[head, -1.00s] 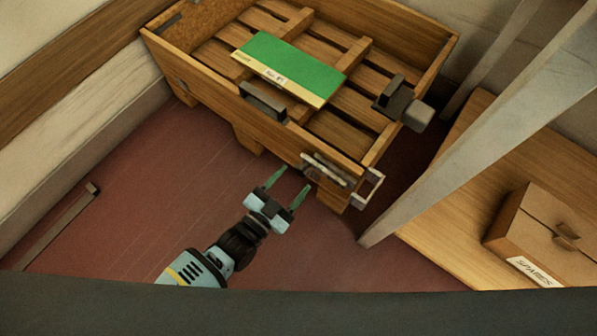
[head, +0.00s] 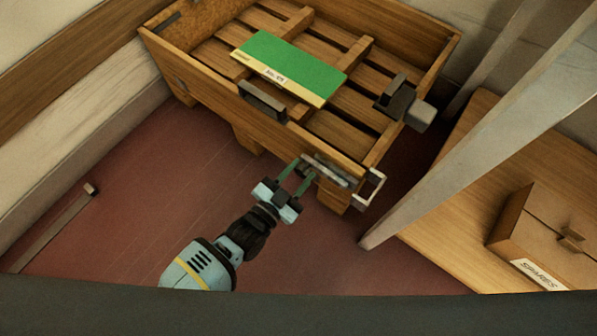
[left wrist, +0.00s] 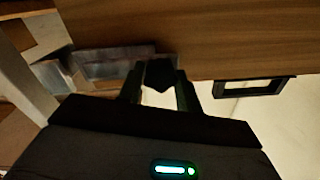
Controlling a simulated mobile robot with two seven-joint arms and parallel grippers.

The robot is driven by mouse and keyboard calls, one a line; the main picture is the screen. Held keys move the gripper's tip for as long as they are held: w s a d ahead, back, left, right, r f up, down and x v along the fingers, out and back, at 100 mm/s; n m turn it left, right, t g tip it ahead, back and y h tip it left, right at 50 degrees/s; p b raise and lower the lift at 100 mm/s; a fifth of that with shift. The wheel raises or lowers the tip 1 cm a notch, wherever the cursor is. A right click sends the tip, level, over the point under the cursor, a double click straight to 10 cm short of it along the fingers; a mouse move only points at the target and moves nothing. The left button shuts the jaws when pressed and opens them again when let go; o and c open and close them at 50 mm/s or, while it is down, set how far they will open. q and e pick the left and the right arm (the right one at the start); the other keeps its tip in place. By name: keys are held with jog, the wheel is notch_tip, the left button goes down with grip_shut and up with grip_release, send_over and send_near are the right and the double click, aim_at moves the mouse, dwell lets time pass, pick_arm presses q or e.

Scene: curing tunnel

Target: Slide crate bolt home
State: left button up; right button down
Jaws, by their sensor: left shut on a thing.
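The wooden crate (head: 280,135) stands on the red floor. A grey metal bolt (head: 334,173) is mounted on its front wall near the right corner. A pale metal bracket (head: 372,188) sticks out at that corner, right of the bolt. My left gripper (head: 304,170) is at the left part of the bolt. In the left wrist view its fingers (left wrist: 160,92) are shut on a dark knob (left wrist: 160,74), with the blurred metal of the bolt (left wrist: 110,66) beside it. The fingers partly hide the bolt, and its exact reach into the bracket is unclear. My right gripper is out of view.
A green-topped box (head: 290,68) lies on the crate's slats. A dark handle (head: 263,101) juts from the front wall, left of the bolt. A grey post (head: 470,145) and a bench (head: 440,235) with a SPARES box (head: 545,235) stand at right.

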aim_at(327, 177)
pick_arm(q)
jog(key=shift+d, duration=0.1)
grip_shut()
jog(key=s+d, duration=0.1)
jog(key=d, duration=0.1)
jog(key=s+d, duration=0.2)
jog(key=shift+p, duration=0.3)
jog(key=shift+s+d, duration=0.15)
jog(key=o, duration=1.1)
grip_release()
jog(key=shift+d, duration=0.1)
jog(key=shift+o, duration=0.3)
jog(key=shift+s+a, duration=0.1)
jog(key=shift+a, duration=0.1)
